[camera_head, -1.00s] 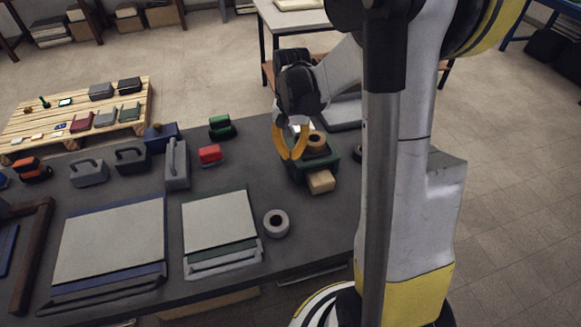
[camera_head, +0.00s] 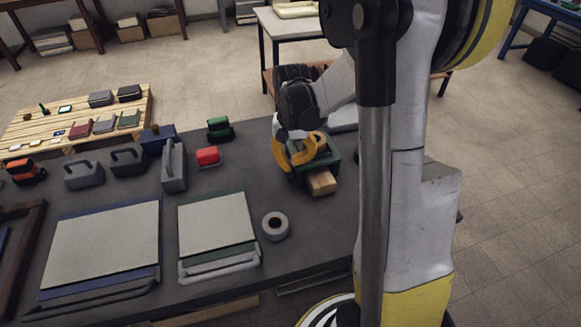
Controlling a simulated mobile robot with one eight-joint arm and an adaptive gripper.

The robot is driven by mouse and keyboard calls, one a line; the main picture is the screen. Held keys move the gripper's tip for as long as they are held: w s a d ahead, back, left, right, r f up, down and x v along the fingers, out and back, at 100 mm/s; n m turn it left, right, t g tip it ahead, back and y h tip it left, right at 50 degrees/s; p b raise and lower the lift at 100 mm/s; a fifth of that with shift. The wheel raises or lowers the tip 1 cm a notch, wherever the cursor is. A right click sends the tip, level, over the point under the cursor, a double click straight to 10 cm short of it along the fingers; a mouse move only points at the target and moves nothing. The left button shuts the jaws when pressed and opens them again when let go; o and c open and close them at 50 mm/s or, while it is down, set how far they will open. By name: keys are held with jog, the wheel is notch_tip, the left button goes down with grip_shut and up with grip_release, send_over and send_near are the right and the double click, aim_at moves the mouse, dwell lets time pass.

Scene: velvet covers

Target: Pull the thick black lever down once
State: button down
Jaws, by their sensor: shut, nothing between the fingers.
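I cannot pick out a thick black lever for certain. A dark block with a looped handle (camera_head: 129,161) stands at the left rear of the table, beside grey blocks with handles (camera_head: 173,166). My gripper (camera_head: 296,162), with curved yellow fingers, is low over a dark green tray or box (camera_head: 330,166) at the table's right rear. It is shut and holds nothing. The fingers overlap the green box in the view; whether they touch it I cannot tell. A tan block (camera_head: 321,183) sticks out at its front. My gripper hides part of the box.
The dark table (camera_head: 232,285) also bears a red block (camera_head: 207,156), a grey roll (camera_head: 275,226) and two pale-topped flat boards (camera_head: 105,242) and (camera_head: 217,224). A wooden pallet (camera_head: 28,136) with small items lies beyond. My arm covers the table's right end.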

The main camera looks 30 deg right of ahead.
jog(key=shift+f, duration=0.3)
jog(key=shift+w+d+r+p, duration=0.2)
jog(key=shift+w+d+r, duration=0.1)
jog(key=shift+w+d, duration=0.25)
jog(key=shift+w+d+r+p, duration=0.15)
jog(key=shift+w+d+r, duration=0.15)
jog(key=shift+w, duration=0.35)
notch_tip(320, 180, up, 7)
jog(key=shift+w+d+f, duration=0.1)
jog(key=shift+w+d, duration=0.05)
jog(key=shift+r, duration=0.7)
jog(key=shift+a, duration=0.2)
